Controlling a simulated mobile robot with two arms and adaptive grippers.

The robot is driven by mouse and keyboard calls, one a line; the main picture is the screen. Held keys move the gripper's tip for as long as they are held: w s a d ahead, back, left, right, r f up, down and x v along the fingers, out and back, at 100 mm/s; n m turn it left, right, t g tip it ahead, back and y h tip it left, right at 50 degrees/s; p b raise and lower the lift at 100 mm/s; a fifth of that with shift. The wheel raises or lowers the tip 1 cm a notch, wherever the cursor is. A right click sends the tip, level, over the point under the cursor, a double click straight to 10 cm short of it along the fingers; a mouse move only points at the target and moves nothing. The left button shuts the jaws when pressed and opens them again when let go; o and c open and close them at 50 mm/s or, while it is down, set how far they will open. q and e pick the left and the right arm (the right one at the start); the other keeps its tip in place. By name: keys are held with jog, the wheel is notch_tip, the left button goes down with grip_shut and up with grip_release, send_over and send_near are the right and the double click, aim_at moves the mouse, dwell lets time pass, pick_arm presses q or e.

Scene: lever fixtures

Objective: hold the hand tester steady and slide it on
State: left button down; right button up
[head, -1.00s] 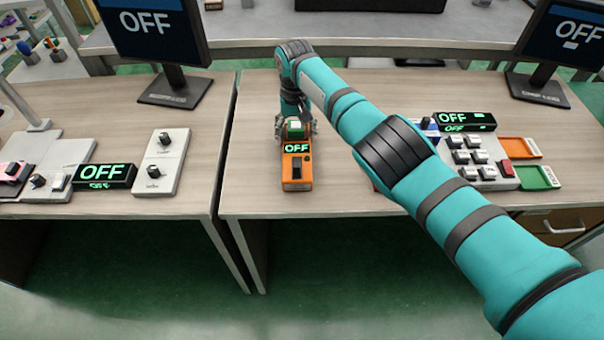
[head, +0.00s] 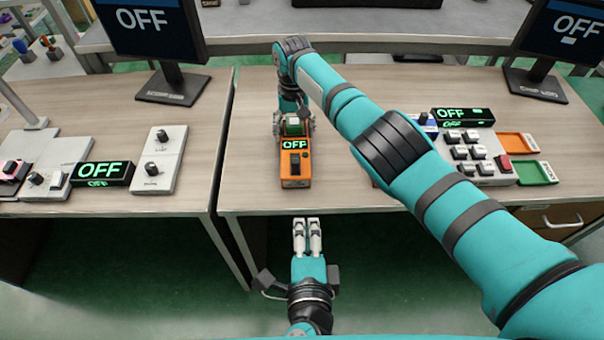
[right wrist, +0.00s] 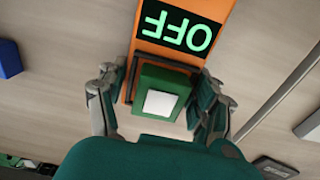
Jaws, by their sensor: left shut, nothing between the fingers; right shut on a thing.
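The orange hand tester (head: 295,170) lies on the wooden table near its front edge. Its small display reads OFF, and a dark slide switch sits on its front part. The display also shows on the tester in the right wrist view (right wrist: 180,25). My right gripper (head: 294,124) is shut on the far end of the tester, with its fingers on either side of the body around a green block with a white top (right wrist: 163,95). My left gripper (head: 307,236) is shut and empty, in front of the table edge and just short of the tester's near end.
A panel with grey switches (head: 470,150) and a black OFF display (head: 462,117) stands to the right, beside orange and green trays (head: 537,172). Another OFF display (head: 103,173) and a white knob box (head: 159,160) stand on the left table. My right arm crosses above the right table.

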pick_arm(q)
jog(key=shift+s+a+r, duration=0.1)
jog(key=shift+a+r, duration=0.1)
jog(key=shift+r, duration=0.45)
send_near(302, 168)
jog(key=w, duration=0.4)
jog(key=shift+w+f, duration=0.15)
jog(key=shift+w, duration=0.45)
jog(key=w, duration=0.4)
jog(key=shift+w, duration=0.15)
